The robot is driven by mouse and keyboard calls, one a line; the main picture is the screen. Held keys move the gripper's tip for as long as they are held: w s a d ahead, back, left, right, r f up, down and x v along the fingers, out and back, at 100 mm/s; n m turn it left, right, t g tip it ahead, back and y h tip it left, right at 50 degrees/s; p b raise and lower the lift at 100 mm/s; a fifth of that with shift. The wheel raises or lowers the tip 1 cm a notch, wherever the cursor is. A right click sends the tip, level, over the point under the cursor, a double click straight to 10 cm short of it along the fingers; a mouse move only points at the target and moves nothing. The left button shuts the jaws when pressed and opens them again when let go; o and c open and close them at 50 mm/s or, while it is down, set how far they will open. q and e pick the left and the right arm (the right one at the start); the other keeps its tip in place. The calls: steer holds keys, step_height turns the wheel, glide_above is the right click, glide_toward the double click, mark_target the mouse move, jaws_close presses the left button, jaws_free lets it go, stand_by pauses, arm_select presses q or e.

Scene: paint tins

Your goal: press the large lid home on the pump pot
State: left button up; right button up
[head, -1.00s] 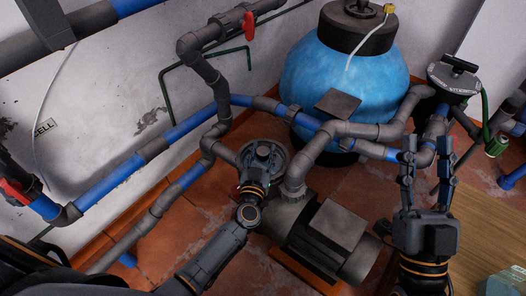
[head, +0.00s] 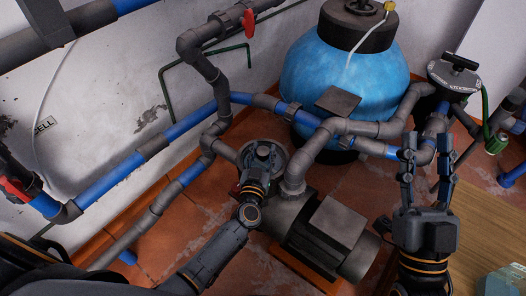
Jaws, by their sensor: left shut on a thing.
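The large lid (head: 279,156) is a grey round disc on top of the pump pot, left of the pump motor. My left gripper (head: 262,158) is over the middle of the lid and shut on it, the arm coming up from the bottom. The gripper and wrist cover much of the lid and the pot beneath, so I cannot tell whether the lid sits flush. My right gripper (head: 427,150) is raised at the right with its two fingers apart and nothing between them.
The grey pump motor (head: 328,236) lies right of the pot. A blue filter tank (head: 345,75) stands behind. Blue and grey pipes (head: 180,135) run along the wall and close around the pot. A wooden surface (head: 480,225) is at the right; tiled floor shows between.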

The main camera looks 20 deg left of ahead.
arm_select(q)
steer(key=shift+f, duration=0.25)
steer(key=o, duration=1.1)
steer(key=shift+c, duration=0.2)
steer(key=shift+s+f, duration=0.1)
steer(key=shift+s, duration=0.05)
steer(key=s+d, duration=0.1)
steer(key=s, duration=1)
steer(key=shift+s+d, duration=0.15)
steer(key=shift+s, duration=0.2)
